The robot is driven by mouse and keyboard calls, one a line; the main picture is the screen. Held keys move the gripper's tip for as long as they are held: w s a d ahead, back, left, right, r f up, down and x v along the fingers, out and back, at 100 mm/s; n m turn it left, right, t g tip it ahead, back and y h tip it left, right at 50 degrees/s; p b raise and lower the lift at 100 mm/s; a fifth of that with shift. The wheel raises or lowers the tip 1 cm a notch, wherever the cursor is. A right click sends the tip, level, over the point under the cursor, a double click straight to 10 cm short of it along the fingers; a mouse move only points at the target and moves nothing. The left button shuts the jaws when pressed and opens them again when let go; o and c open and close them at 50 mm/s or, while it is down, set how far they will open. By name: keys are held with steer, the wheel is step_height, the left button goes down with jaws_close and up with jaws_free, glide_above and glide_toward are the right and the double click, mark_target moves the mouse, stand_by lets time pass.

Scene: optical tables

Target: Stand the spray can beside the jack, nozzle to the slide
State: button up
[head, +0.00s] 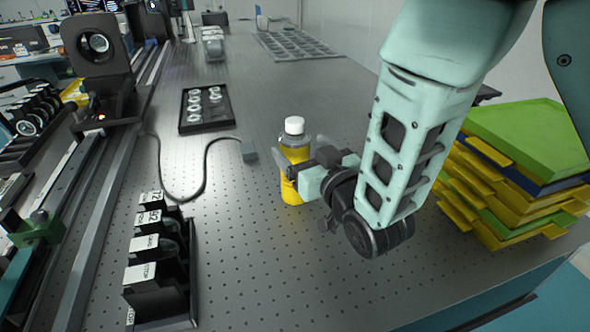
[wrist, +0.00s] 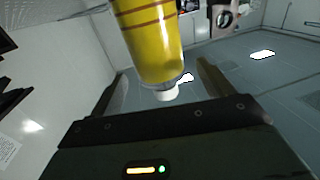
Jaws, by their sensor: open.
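A yellow container with a clear shoulder and a white cap (head: 294,160) stands upright on the perforated table; I take it for the spray can. My gripper (head: 291,166) reaches it from the right, its fingers open and at the container's sides. In the wrist view the yellow body (wrist: 150,40) runs from the top edge down between the two spread fingers (wrist: 160,82), with its cap toward the gripper body. Whether a finger touches it I cannot tell. Its nozzle direction does not show. I cannot surely pick out the jack or the slide.
A stack of green, yellow and blue trays (head: 520,165) stands at the right edge. A black tray of rings (head: 207,107) lies behind left, with a cable nearby. A row of labelled black mounts (head: 157,265) and a long rail with a black optic mount (head: 97,45) are left. The front middle is clear.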

steer(key=x, duration=0.5)
steer(key=shift+w+a+p, duration=0.15)
steer(key=shift+w+p, duration=0.25)
steer(key=c, duration=1.7)
steer(key=shift+r, duration=0.1)
